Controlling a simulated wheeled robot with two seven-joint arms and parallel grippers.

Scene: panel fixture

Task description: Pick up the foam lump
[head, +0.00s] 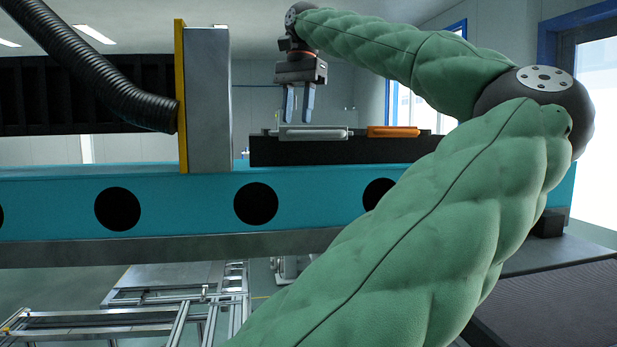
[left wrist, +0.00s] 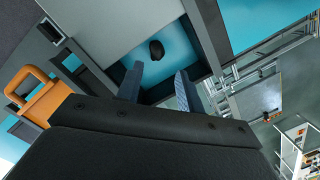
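The foam lump shows as a small dark rounded lump (left wrist: 156,49) in the left wrist view. It lies on a blue surface inside a dark-walled recess, beyond my left fingertips and apart from them. In the head view the lump is not visible. My left gripper (head: 297,116) points straight down there, its two grey-blue fingers parted and nothing between them. It hangs above a black block-like wall near a grey bar handle. The left wrist view also shows the left gripper (left wrist: 158,70) with its fingers apart. My right gripper is not in view.
A grey bar handle (head: 313,133) and an orange handle (head: 393,132) sit on top of the black wall (head: 340,152). An upright grey panel with a yellow edge (head: 180,95) stands to the left on the teal beam (head: 310,205). A black corrugated hose (head: 100,75) hangs at upper left.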

